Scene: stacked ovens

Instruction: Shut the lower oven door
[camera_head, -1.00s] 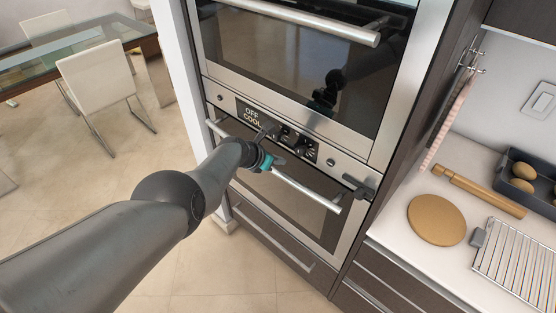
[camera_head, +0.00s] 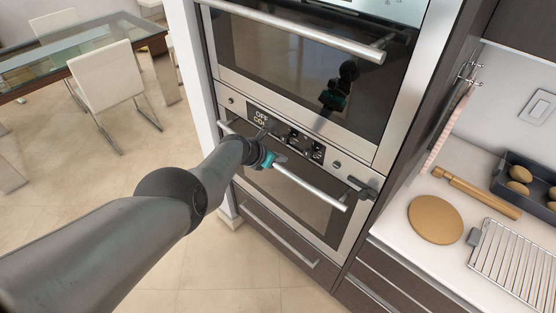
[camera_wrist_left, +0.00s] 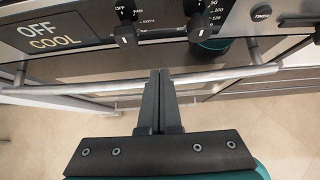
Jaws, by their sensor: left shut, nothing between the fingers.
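The lower oven door (camera_head: 290,197) has dark glass and a long silver bar handle (camera_head: 315,188). It stands upright, shut or nearly shut; I cannot tell if a narrow gap remains. My left gripper (camera_head: 268,157) is at the bar, left of its middle. In the left wrist view, its two fingers (camera_wrist_left: 160,75) are together and empty, with their tips at the bar (camera_wrist_left: 215,76), touching or very close. My forearm and wrist hide part of the door's left side. My right gripper is not in view.
The control panel (camera_head: 240,104) with its knobs lies just above the handle. The upper oven (camera_head: 290,55) appears shut, its handle jutting out. A drawer (camera_head: 275,240) lies below. The counter at right holds a round board (camera_head: 435,219) and a rack (camera_head: 505,262). Open floor lies at left.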

